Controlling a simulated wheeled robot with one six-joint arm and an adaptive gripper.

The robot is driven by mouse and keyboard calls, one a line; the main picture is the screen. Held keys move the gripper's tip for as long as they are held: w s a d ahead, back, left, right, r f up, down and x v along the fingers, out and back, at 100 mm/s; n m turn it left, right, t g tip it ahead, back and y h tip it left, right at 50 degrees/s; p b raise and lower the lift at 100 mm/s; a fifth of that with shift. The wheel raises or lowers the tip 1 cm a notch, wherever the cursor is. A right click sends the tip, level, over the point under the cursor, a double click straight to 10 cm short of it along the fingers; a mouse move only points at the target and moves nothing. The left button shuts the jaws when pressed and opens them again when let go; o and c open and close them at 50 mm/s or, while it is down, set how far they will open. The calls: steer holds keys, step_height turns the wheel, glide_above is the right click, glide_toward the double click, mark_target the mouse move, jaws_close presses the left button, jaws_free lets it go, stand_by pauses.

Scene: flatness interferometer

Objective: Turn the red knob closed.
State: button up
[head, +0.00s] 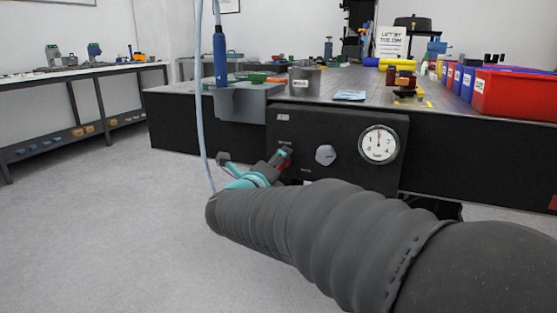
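The red knob (285,161) sits on the left part of a black panel (340,127) on the front of the table. Only a small part of its red surface shows; my gripper hides the rest. My gripper (279,158) is at the knob, its grey and teal parts reaching up to it from the lower left. I cannot tell whether the fingers are closed on the knob or only beside it. The same panel carries a grey knob (325,155) and a round white gauge (379,144) with its needle pointing about straight up.
A pale hose (202,110) hangs left of the gripper, near a blue cylindrical tool (220,57) in a grey holder (245,101). The tabletop holds a grey cup (304,81) and a red bin (513,95). Open floor (110,220) lies to the left.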

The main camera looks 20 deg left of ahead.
steer(key=n+p, duration=0.2)
steer(key=n, duration=0.2)
steer(key=shift+n, duration=0.4)
steer(key=shift+f+n+p, duration=0.1)
steer(key=shift+n+p, duration=0.2)
steer(key=o, duration=1.1)
steer(key=shift+o, duration=0.2)
steer(key=s, duration=1.2)
steer(key=shift+a, duration=0.45)
